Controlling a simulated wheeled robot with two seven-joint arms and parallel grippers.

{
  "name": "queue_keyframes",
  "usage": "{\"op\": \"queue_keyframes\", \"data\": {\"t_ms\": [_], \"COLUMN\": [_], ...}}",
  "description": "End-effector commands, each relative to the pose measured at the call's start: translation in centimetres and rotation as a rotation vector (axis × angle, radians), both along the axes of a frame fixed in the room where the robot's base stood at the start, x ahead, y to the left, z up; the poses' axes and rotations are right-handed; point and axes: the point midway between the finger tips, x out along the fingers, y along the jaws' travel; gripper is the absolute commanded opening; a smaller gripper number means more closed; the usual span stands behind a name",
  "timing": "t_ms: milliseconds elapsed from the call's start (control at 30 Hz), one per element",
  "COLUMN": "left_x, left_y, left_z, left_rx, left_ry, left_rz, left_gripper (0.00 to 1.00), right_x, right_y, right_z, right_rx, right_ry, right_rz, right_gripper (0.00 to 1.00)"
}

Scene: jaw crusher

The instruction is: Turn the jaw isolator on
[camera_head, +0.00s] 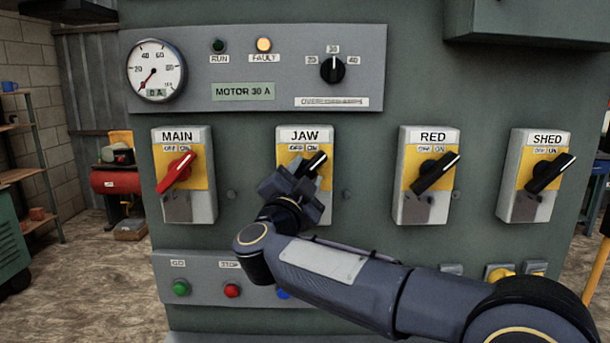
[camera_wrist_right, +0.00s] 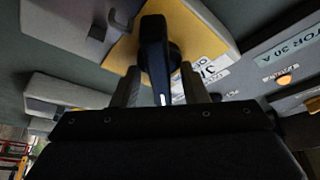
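The JAW isolator (camera_head: 284,158) is a grey box with a yellow plate, second from the left on the green panel. Its black handle (camera_head: 317,160) slants up to the right, its upper end near the ON label; the rest is hidden by my gripper. My right gripper (camera_head: 300,178) is in front of the isolator. In the right wrist view, the black handle (camera_wrist_right: 157,55) stands between the two fingers (camera_wrist_right: 160,88), which look slightly apart from its sides, so the gripper is open around it. My left gripper is not in view.
MAIN (camera_head: 172,205) has a red handle; RED (camera_head: 410,205) and SHED (camera_head: 517,205) have black ones, all slanting up-right. Above are a gauge (camera_head: 155,70) near zero, a lit amber FAULT lamp (camera_head: 264,45) and an overload knob (camera_head: 332,70). Green (camera_head: 181,289) and red (camera_head: 232,291) buttons sit below.

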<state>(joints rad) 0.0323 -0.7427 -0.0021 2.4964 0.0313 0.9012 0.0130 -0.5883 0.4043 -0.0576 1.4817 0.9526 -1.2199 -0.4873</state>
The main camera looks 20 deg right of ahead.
Motion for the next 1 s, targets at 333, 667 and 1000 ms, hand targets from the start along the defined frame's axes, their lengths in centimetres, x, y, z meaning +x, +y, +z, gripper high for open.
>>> {"op": "queue_keyframes", "data": {"t_ms": [333, 667, 1000], "left_x": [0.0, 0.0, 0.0], "left_y": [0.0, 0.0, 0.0], "left_z": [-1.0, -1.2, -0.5], "left_rx": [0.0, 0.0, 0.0], "left_ry": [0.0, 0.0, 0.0], "left_rz": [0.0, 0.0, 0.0], "left_gripper": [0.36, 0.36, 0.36], "right_x": [-4.5, -6.1, -5.7], "right_y": [3.0, 3.9, 2.7], "right_z": [-1.6, -2.0, -0.9], "right_rx": [0.0, 0.001, -0.015], "right_ry": [0.0, 0.0, -0.002], "right_rz": [0.004, 0.001, 0.077], "right_gripper": [0.4, 0.4, 0.4]}}
